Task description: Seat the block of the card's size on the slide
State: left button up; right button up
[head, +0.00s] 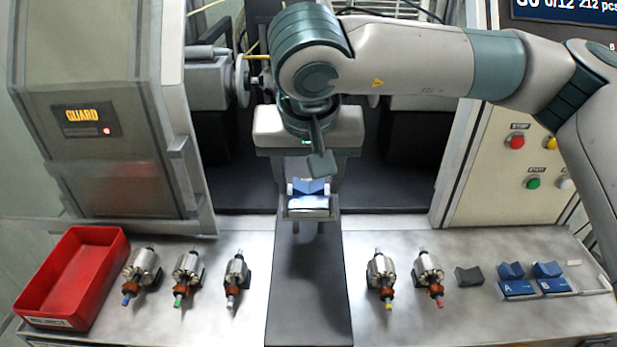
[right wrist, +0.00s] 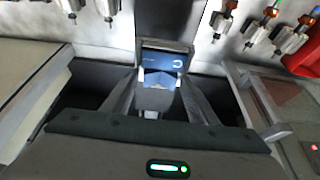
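A blue V-topped block (head: 310,187) is at the head of the dark slide (head: 308,300), at the far middle in the head view. In the right wrist view this block (right wrist: 158,79) has a dark blue plate marked C in front of it, within a grey frame. My right gripper (head: 309,188) points down from above, its fingers flanking the block and apparently shut on it. Whether the block rests fully on the slide is hidden. Blocks A (head: 515,287) and B (head: 551,285) stand at the right of the table. My left gripper is out of view.
A red bin (head: 72,275) stands at the left. Several armatures lie on stands either side of the slide, such as one at the left (head: 143,270) and one at the right (head: 428,272). A dark grey block (head: 468,277) sits beside block A. Machine housings flank the far side.

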jog(key=shift+o, duration=0.2)
jog(key=shift+s+r+b, duration=0.2)
jog(key=shift+r+b, duration=0.1)
jog(key=shift+r, duration=0.25)
jog(key=b+v, duration=0.1)
jog(key=v, duration=0.4)
jog(key=shift+s+r+b, duration=0.1)
jog(key=shift+r+b, duration=0.05)
jog(key=shift+b, duration=0.15)
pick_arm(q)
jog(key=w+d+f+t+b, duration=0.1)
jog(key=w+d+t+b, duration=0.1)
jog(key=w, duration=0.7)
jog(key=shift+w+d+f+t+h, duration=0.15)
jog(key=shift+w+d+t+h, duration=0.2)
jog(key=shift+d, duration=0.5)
pick_arm(e)
jog(key=v, duration=1.1)
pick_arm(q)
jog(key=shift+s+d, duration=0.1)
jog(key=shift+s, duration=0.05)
